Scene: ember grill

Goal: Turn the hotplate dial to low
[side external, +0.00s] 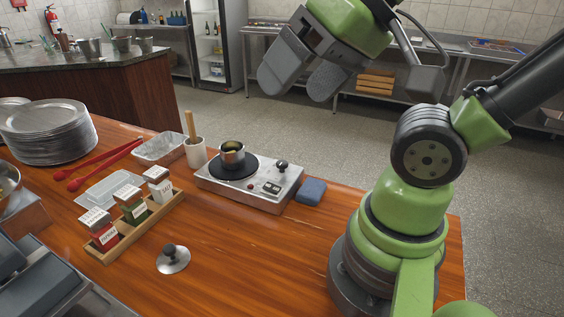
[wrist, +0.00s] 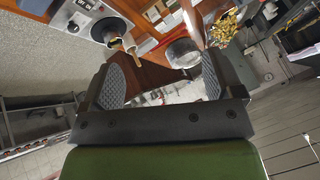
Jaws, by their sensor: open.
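The hotplate (side external: 282,199) is a silver box on the wooden table, with a round black plate on its left part. Its dial (side external: 282,166) is a black knob at the right end of the top; its setting is too small to read. A small pot (side external: 232,155) stands on the black plate. In the wrist view part of the hotplate shows at the upper left, with a dark knob (wrist: 75,23) near an on/off label. My gripper (side external: 301,86) is open and empty, well above and behind the hotplate, touching nothing; its fingers are spread apart in the wrist view (wrist: 160,82).
A blue sponge (side external: 311,191) lies right of the hotplate. A white cup with a wooden handle (side external: 196,153) stands left of it. A spice rack (side external: 150,222), a loose lid (side external: 173,260), red tongs (side external: 100,165) and stacked plates (side external: 50,135) are also on the table.

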